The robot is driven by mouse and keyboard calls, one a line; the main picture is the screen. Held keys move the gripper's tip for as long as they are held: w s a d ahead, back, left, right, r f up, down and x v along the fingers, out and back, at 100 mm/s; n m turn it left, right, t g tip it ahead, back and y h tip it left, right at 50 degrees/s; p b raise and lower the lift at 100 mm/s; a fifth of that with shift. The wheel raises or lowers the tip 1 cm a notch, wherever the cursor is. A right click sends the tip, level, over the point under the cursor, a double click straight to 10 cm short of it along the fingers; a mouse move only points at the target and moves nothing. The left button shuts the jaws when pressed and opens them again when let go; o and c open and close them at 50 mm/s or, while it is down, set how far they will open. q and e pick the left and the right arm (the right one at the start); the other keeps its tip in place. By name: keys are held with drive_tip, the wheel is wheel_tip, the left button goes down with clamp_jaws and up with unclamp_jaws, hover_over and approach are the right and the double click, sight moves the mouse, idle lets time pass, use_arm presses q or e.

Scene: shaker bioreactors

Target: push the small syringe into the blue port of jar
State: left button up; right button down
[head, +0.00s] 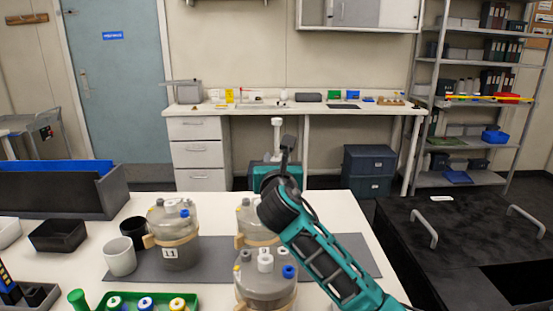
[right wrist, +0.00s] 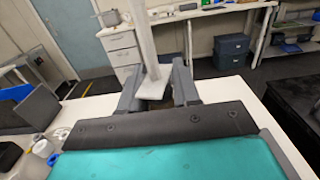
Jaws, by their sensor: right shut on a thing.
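My right gripper (head: 276,158) is above the table, beyond the jars. In the right wrist view its two fingers (right wrist: 158,88) are shut on a pale syringe (right wrist: 145,40), which also shows upright in the head view (head: 277,134). A grey jar labelled L1 (head: 172,240) stands on the left of the dark mat, with a blue port (head: 185,213) on its lid. A front jar (head: 265,292) has a blue port (head: 289,271). A third jar (head: 245,222) is partly hidden by my right arm. My left gripper is not in view.
A dark mat (head: 340,262) lies under the jars. A white cup (head: 120,257), a dark cup (head: 134,231) and a black tray (head: 57,236) stand left. A green tray (head: 130,302) with coloured-capped items is in front. A black bench (head: 440,245) stands right.

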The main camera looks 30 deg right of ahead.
wheel_tip(320, 180, down, 4)
drive_tip(key=b, duration=0.3)
drive_tip(key=shift+r, duration=0.1)
idle(0.3)
drive_tip(key=shift+p, duration=0.45)
drive_tip(key=shift+p, duration=0.3)
